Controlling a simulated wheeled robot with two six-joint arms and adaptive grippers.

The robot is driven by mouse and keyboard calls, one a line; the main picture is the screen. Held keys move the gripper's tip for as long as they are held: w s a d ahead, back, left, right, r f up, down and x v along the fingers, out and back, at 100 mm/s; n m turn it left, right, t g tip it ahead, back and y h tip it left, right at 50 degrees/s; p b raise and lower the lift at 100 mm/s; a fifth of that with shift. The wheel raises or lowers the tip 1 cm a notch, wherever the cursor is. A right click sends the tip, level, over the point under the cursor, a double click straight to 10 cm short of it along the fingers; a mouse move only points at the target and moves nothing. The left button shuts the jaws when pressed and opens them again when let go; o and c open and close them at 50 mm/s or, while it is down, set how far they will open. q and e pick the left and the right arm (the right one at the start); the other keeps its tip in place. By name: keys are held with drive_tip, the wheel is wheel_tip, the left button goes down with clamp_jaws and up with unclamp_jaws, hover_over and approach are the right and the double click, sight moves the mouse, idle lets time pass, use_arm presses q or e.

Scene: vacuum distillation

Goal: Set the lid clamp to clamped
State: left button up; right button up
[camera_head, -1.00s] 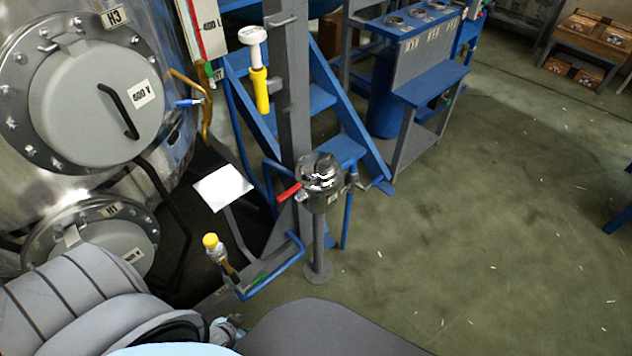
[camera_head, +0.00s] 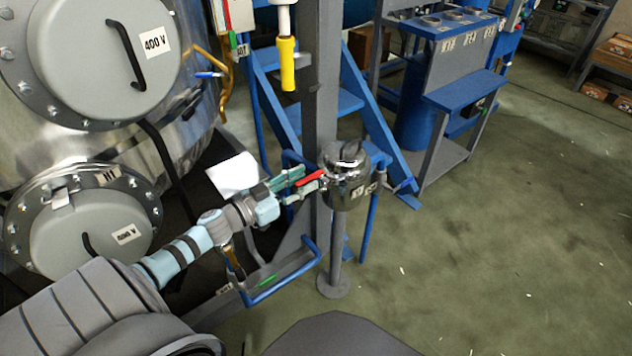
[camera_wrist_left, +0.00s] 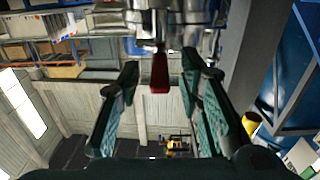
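A shiny metal pot (camera_head: 346,182) with a dark handle on its lid stands on a grey post. A red-gripped lever (camera_head: 311,178), which may be the lid clamp, sticks out from its left side. My left gripper (camera_head: 297,184) is beside the pot with its fingers pointing at it. In the left wrist view the red lever (camera_wrist_left: 160,74) lies between the two spread green fingers (camera_wrist_left: 160,80), with a visible gap on both sides. The metal body (camera_wrist_left: 190,22) is just beyond the fingertips. My right gripper is not in view.
A grey upright column (camera_head: 318,80) stands behind the pot. Round hatches (camera_head: 90,225) on the big tank are at the left. The floor (camera_head: 490,230) to the right is open.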

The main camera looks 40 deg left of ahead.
sight(316, 173)
use_arm(q)
drive_tip(key=x, duration=0.4)
drive_tip(key=shift+w+d+r, duration=0.1)
drive_tip(key=shift+w, duration=0.2)
clamp_jaws()
